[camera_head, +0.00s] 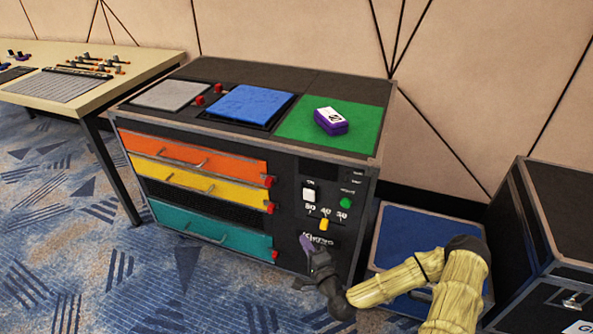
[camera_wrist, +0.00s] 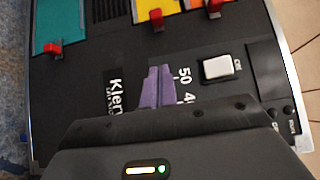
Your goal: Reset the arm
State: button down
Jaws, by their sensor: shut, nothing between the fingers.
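My gripper (camera_head: 306,243) is low in front of the right part of the black cabinet's front in the head view. In the wrist view its purple fingers (camera_wrist: 157,88) are together and empty, pointing at the panel. They cover part of the slider scale. The panel has a white button (camera_head: 309,195), a green button (camera_head: 346,203) and a yellow slider knob (camera_head: 323,224). The white button also shows in the wrist view (camera_wrist: 217,68), right of the fingers. Whether the fingers touch the panel I cannot tell.
The cabinet's orange (camera_head: 190,158), yellow (camera_head: 200,184) and teal (camera_head: 210,230) drawers look shut. A purple and white box (camera_head: 331,121) lies on the green top panel (camera_head: 362,128). A blue-topped case (camera_head: 405,235) and a black case (camera_head: 560,220) stand at right; a table (camera_head: 120,65) at left.

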jog(key=s+d+f+n+g, duration=0.1)
jog(key=s+n+g, duration=0.5)
jog(key=n+g, duration=0.6)
jog(key=s+d+r+n+g+h, duration=0.1)
jog(key=s+d+r+h, duration=0.25)
jog(key=s+r, duration=0.5)
jog(key=s+d+r+n+g+h, duration=0.1)
jog(key=s+d+r+h, duration=0.3)
jog(key=r, duration=0.7)
notch_tip(320, 180, up, 36)
jog(key=y+p, duration=0.1)
jog(key=p, duration=3.5)
jog(key=shift+s+f, duration=0.15)
jog(key=shift+s, duration=0.25)
jog(key=shift+w, duration=0.15)
jog(key=shift+d, duration=0.1)
